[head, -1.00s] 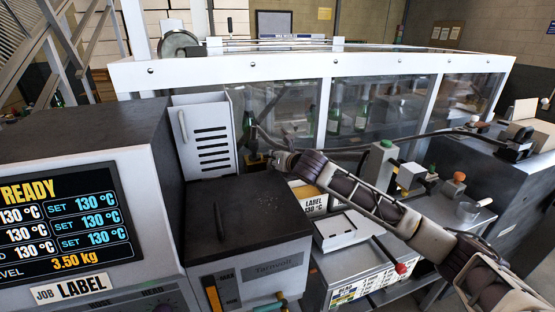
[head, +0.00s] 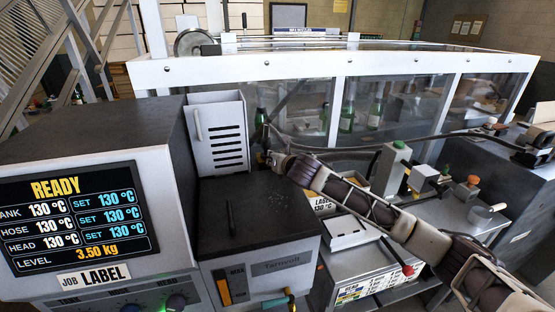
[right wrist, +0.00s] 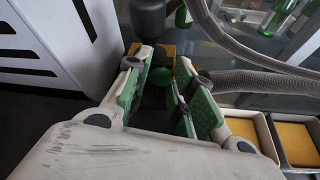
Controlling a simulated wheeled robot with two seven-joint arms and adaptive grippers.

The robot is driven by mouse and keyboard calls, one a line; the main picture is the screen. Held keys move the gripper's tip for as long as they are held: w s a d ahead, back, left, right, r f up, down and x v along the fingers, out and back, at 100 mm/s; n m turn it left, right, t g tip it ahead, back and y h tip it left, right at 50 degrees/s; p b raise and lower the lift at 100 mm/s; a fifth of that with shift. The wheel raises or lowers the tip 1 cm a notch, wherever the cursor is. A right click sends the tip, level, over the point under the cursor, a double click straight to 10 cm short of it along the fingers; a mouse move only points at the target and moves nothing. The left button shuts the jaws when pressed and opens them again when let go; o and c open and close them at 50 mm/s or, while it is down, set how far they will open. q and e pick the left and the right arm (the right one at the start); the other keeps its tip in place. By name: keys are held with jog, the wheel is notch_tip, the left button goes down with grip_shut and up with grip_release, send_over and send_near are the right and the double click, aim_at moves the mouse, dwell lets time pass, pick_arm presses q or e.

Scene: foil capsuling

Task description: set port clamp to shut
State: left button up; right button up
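My right arm enters from the lower right in the head view, with its gripper (head: 270,159) at the right of the white slotted panel, behind the dark-lidded tank. In the right wrist view my right gripper (right wrist: 168,78) has its green-padded fingers apart. A small green knob (right wrist: 159,77) shows between them, with a yellow block (right wrist: 168,50) behind and a dark cylinder (right wrist: 148,18) above. I cannot tell which of these parts is the port clamp, or its setting. I cannot tell whether the fingers touch the knob. My left gripper is not in view.
The slotted panel (head: 217,130) stands close to the left of the gripper. A ribbed hose (right wrist: 270,82) runs to its right. The dark tank lid (head: 262,215) and the READY display (head: 75,215) are in front. A glazed enclosure (head: 300,70) with green bottles (head: 347,112) is behind.

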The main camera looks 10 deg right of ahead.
jog(key=o, duration=0.3)
jog(key=shift+a, duration=0.2)
jog(key=shift+o, duration=0.2)
jog(key=shift+d, duration=0.15)
jog(key=shift+v, duration=5.95)
